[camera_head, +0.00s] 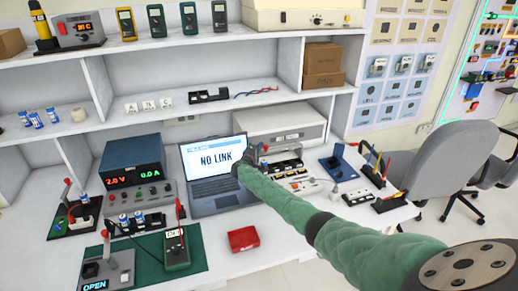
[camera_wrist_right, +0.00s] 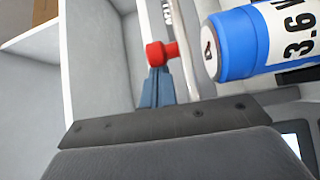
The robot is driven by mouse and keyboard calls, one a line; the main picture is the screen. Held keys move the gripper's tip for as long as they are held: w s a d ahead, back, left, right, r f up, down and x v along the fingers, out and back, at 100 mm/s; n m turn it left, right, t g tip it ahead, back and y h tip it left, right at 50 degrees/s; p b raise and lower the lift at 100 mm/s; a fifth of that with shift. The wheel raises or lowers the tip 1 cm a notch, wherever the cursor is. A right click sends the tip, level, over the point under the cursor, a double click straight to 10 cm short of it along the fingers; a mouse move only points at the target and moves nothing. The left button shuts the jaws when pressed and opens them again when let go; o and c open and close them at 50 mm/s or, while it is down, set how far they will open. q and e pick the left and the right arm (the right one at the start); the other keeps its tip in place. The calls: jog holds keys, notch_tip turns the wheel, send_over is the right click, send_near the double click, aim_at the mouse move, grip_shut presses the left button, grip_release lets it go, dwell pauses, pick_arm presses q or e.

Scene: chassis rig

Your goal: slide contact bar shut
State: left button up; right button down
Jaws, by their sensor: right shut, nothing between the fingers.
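My right arm comes in from the right in the head view. Its dark gripper (camera_head: 252,158) is by the right edge of the laptop screen and is shut and empty. In the right wrist view, a red knob (camera_wrist_right: 162,53) sits beside a pale metal rod (camera_wrist_right: 181,45), above a blue-grey forked piece (camera_wrist_right: 157,88). A blue cell marked 3.6 (camera_wrist_right: 236,45) lies to the right of the knob. These parts are close beyond the dark finger; I cannot tell whether it touches them. I cannot tell for sure which part is the contact bar. My left gripper is not in view.
The laptop (camera_head: 213,165) reads NO LINK. A power supply (camera_head: 132,175) stands left of it. A small device (camera_head: 108,268) with an OPEN display sits on the green mat (camera_head: 150,262). The bench front is mostly clear.

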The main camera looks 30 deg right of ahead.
aim_at(264, 161)
jog(key=shift+s, duration=0.1)
